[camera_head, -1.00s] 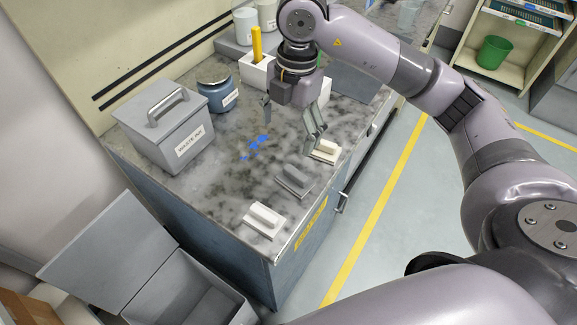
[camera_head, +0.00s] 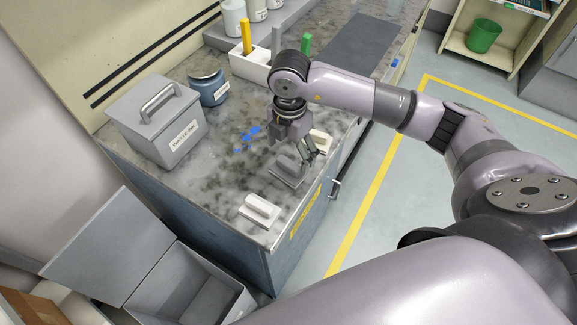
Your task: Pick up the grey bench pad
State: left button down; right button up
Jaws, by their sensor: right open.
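The grey bench pad (camera_head: 284,172), a flat plate with a raised grip block, lies on the marbled bench top between a white pad (camera_head: 261,210) and a cream pad (camera_head: 322,139). My right gripper (camera_head: 293,154) is open, pointing down low over the grey pad. One finger shows at the pad's right side; the other is mostly hidden behind the gripper body. The gripper hides part of the pad's far side, and I cannot tell whether the fingers touch it. My left gripper is not in view.
A blue spill (camera_head: 247,138) lies left of the gripper. A grey waste ink box (camera_head: 156,120) and a blue jar (camera_head: 208,86) stand behind it. A white holder (camera_head: 247,66) with coloured tools stands at the back. An open grey bin (camera_head: 180,285) sits below the bench.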

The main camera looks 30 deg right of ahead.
notch_tip(320, 180, down, 4)
jog(key=shift+s+a+r+p, duration=0.1)
jog(key=shift+a+r+p, duration=0.05)
jog(key=shift+p, duration=0.7)
jog(key=shift+f, duration=0.55)
jog(key=shift+c, duration=0.4)
jog(key=c, duration=1.2)
jog(key=shift+o, duration=0.2)
jog(key=shift+r, duration=0.1)
notch_tip(320, 180, up, 13)
jog(key=b, duration=0.3)
notch_tip(320, 180, up, 7)
send_over(289, 163)
